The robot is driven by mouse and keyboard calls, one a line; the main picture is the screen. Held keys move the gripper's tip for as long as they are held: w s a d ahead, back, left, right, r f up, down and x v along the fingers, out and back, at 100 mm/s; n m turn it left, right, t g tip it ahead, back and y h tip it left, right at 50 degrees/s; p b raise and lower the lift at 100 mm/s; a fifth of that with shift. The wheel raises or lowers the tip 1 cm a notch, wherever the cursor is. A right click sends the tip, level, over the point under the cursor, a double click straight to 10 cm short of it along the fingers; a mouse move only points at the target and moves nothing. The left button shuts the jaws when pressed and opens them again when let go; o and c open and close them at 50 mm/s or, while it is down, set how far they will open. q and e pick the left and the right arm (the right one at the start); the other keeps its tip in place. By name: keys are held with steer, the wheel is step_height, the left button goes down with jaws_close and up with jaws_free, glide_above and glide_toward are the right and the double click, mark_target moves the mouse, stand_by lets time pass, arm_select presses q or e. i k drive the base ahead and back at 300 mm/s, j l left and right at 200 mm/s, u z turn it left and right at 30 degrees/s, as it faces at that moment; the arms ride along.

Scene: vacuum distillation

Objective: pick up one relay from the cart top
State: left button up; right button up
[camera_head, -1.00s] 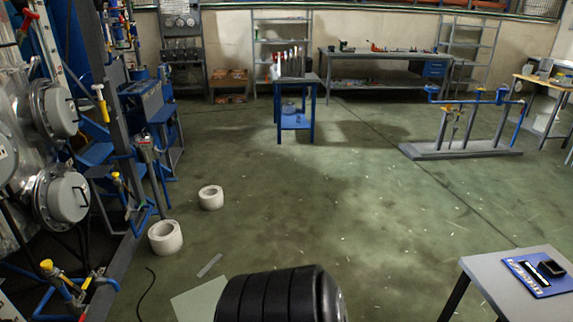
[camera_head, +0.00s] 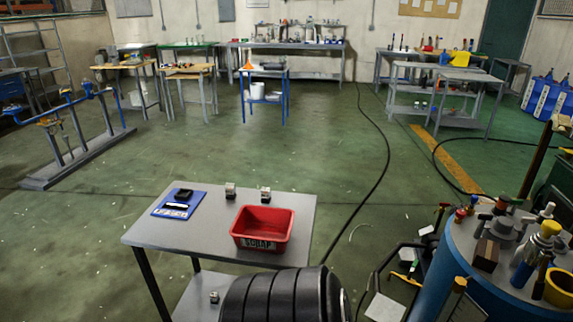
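A grey cart (camera_head: 165,232) stands at the bottom centre-left. Two small relay-like blocks, dark with pale parts, stand on its top near the far edge. The left block (camera_head: 231,190) is near the middle of that edge, and the right block (camera_head: 265,194) is just behind the red bin. A similar small block (camera_head: 214,297) sits on the cart's lower shelf. Neither of my grippers is in view. My own black ribbed part covers the cart's near right side.
A red bin (camera_head: 262,228) marked SCRAP is on the cart top's right. A blue board (camera_head: 178,204) with a dark item lies at its far left. A blue drum (camera_head: 470,262) crowded with tools stands at the right. Black hoses cross the floor, which is open beyond the cart.

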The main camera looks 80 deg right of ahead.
mark_target(230, 189)
steer(key=z, duration=0.4)
steer(key=l+z, duration=0.15)
steer(key=z, duration=0.3)
steer(key=k+l+z, duration=0.1)
steer(key=z, duration=0.3)
steer(key=l+z, duration=0.1)
steer(key=z, duration=0.3)
steer(key=l+z, duration=0.1)
steer(key=z, duration=0.3)
steer(key=i+j+z, duration=0.15)
steer(key=j+z, duration=0.15)
steer(key=j, duration=0.55)
steer(key=j+z, duration=0.35)
steer(key=j, duration=0.5)
steer(key=i, duration=0.05)
